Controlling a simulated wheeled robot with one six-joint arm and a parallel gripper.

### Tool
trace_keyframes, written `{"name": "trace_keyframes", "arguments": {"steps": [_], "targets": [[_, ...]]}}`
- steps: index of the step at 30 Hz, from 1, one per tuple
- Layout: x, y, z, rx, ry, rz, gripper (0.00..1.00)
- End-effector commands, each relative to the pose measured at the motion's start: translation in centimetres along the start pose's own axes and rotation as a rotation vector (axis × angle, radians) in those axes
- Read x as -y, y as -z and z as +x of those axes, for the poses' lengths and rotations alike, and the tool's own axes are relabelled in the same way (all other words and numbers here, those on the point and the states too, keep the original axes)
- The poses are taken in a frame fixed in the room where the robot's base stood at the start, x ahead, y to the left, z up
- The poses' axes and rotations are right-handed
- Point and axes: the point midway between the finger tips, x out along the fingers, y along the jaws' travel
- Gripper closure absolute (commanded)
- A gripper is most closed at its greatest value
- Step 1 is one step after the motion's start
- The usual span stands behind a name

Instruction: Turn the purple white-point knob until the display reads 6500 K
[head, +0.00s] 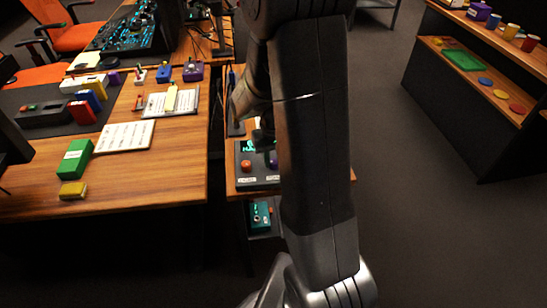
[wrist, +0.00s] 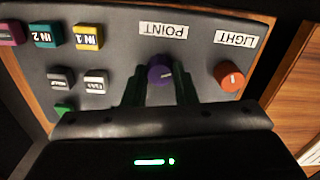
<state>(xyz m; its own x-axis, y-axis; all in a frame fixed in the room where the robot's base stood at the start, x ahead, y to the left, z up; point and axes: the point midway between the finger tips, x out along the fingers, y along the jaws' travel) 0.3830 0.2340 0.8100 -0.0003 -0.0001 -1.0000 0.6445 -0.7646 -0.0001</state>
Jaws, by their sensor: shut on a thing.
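The purple knob (wrist: 160,69) stands on the dark panel (wrist: 200,62) under an upside-down POINT label (wrist: 163,30) in the wrist view. My gripper (wrist: 159,76) is shut on it, one finger on each side. In the head view the purple knob (head: 273,160) shows only in part beside my arm, which hides much of the panel. The small green-lit display (head: 248,146) is partly covered in the head view, and its reading is too small to make out.
An orange knob (wrist: 229,76) under a LIGHT label sits right of the purple knob. Yellow IN 1 (wrist: 88,37), teal IN 2 (wrist: 44,34) and other buttons are at left. A wooden desk (head: 160,170) with colored boxes stands left; shelves (head: 480,95) stand right across open floor.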

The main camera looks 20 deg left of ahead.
Motion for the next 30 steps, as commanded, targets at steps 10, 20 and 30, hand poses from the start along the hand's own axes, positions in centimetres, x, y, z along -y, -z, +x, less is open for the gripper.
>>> {"name": "trace_keyframes", "arguments": {"steps": [10, 20, 30], "targets": [[0.0, 0.02, -0.05, 0.0, 0.0, -0.145, 0.98], [0.0, 0.02, -0.05, 0.0, 0.0, -0.144, 0.53], [0.01, 0.04, -0.38, -0.001, 0.0, -0.143, 0.53]]}}
